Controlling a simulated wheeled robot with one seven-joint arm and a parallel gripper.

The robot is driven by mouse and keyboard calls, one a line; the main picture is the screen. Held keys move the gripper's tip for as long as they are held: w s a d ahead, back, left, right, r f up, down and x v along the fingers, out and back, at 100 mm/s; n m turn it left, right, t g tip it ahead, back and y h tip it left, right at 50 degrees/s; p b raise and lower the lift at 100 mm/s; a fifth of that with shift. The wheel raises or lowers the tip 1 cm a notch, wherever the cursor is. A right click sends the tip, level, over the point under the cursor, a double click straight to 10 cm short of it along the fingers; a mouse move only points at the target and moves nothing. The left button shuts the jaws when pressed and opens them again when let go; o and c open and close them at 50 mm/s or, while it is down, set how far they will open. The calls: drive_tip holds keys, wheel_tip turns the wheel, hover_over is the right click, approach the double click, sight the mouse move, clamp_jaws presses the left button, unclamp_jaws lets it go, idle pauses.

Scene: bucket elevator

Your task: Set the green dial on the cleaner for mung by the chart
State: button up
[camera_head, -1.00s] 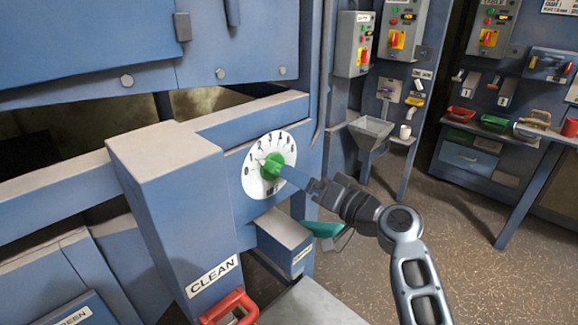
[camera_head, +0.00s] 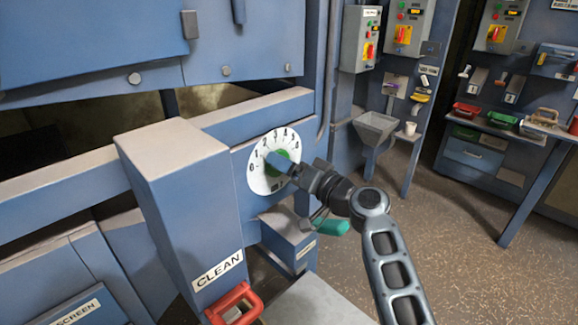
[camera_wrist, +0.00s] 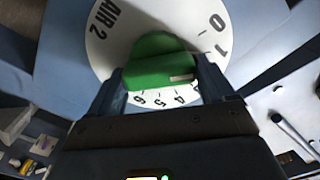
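The cleaner's green dial (camera_head: 277,158) sits on a round white numbered scale (camera_head: 256,181) on the blue machine front. In the wrist view the green knob (camera_wrist: 160,72) lies between my two fingers. Its white mark is at the right end and points roughly toward the 1; the exact setting is unclear. The 0, 1, 4, 5, 6 and "AIR 2" show there; 2 and 3 are hidden by the right finger. My gripper (camera_head: 281,164) is at the dial, with its fingers apart on both sides of the knob (camera_wrist: 163,82). Firm contact is not visible.
A teal handle (camera_head: 330,227) is under my wrist. Control boxes (camera_head: 362,38) and a bench with coloured scoops (camera_head: 500,121) stand right. Open floor lies between.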

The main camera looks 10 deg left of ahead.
drive_tip(key=c, duration=0.5)
drive_tip(key=shift+c, duration=0.2)
drive_tip(key=shift+f+m, duration=0.1)
drive_tip(key=shift+m, duration=0.3)
drive_tip(key=m+b, duration=0.1)
drive_tip(key=m, duration=0.2)
drive_tip(key=shift+m, duration=0.3)
drive_tip(key=m, duration=0.5)
drive_tip(key=shift+w+d+f, duration=0.1)
drive_tip(key=shift+f, duration=0.1)
drive_tip(key=shift+m, duration=0.3)
drive_tip(key=o, duration=0.9)
